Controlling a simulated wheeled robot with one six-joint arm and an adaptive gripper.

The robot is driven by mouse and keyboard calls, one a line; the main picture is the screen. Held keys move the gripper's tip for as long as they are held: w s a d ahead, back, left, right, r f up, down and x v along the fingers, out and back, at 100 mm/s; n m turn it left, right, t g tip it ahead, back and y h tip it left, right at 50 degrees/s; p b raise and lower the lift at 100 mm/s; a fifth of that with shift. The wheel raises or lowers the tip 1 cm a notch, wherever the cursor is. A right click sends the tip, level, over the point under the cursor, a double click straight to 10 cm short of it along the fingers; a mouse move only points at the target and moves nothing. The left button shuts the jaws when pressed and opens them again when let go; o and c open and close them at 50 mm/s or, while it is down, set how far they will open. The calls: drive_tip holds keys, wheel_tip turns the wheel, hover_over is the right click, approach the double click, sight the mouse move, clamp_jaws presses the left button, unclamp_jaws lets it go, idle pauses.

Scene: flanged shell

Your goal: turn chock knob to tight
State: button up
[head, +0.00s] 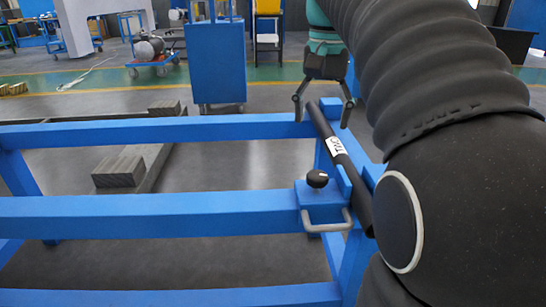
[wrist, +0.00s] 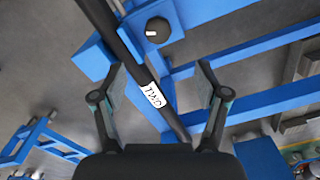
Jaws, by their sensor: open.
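The chock knob (head: 317,179) is a round black knob on a blue block (head: 318,195) fixed to the blue frame. It also shows at the top of the wrist view (wrist: 158,30), with a small white mark near its left side. A black bar (head: 329,132) with a white label reading "TWO" (head: 336,146) runs past the knob. My gripper (head: 323,108) is open above the far part of the bar, beyond the knob. In the wrist view the bar passes between its spread fingers (wrist: 157,80); I cannot tell whether they touch it. The knob is outside the fingers.
A grey handle (head: 327,222) sticks out below the knob. Blue frame beams (head: 150,214) run left across the view. Wooden blocks (head: 120,170) lie on the floor behind. A blue cabinet (head: 217,62) stands farther back. Space above the beams left of the knob is clear.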

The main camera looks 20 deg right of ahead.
sight(318, 174)
drive_tip(key=f+b, duration=0.1)
drive_tip(key=f, duration=0.3)
drive_tip(key=f+b, duration=0.1)
drive_tip(key=f, duration=0.4)
drive_tip(key=f+b, duration=0.2)
drive_tip(key=f, duration=0.2)
drive_tip(key=shift+w+d+f, duration=0.15)
drive_tip(key=shift+d+f, duration=0.05)
drive_tip(key=shift+d, duration=0.1)
drive_tip(key=c, duration=1.2)
